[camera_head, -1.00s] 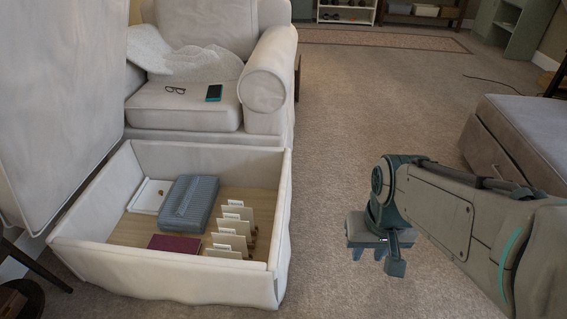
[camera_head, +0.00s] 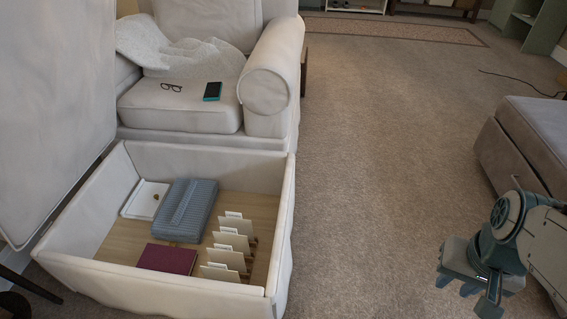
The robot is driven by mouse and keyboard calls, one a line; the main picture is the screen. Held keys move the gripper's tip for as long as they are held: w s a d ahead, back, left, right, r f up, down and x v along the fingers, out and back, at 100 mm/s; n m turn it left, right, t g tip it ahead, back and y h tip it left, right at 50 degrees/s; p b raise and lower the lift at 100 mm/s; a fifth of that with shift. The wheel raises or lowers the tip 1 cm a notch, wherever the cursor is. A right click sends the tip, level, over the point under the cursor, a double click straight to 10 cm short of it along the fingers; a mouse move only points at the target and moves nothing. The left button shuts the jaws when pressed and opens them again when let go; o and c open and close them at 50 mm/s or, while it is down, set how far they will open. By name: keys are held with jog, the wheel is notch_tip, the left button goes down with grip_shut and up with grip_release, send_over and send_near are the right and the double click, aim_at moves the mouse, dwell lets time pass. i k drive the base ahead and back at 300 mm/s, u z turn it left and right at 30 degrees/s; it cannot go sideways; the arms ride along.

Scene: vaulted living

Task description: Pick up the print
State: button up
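No object is clearly recognizable as the print. Several upright white cards (camera_head: 229,252) stand in a row inside the open ottoman box (camera_head: 288,215), and a flat white framed piece (camera_head: 145,200) lies at its back left. I cannot tell whether either is the print. My gripper (camera_head: 457,284) is at the lower right, above the carpet and well to the right of the box. Its fingers point down and appear apart, with nothing between them.
In the box are a blue-grey ribbed case (camera_head: 187,209) and a maroon book (camera_head: 167,259). The raised lid (camera_head: 50,110) is at the left. An armchair (camera_head: 185,107) behind holds glasses and a phone. A grey ottoman (camera_head: 530,140) is at right. Carpet between is clear.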

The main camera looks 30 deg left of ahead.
aim_at(233, 220)
jog(key=z, duration=0.05)
jog(key=i, duration=2.1)
jog(key=u, duration=3.15)
jog(key=i, duration=0.5)
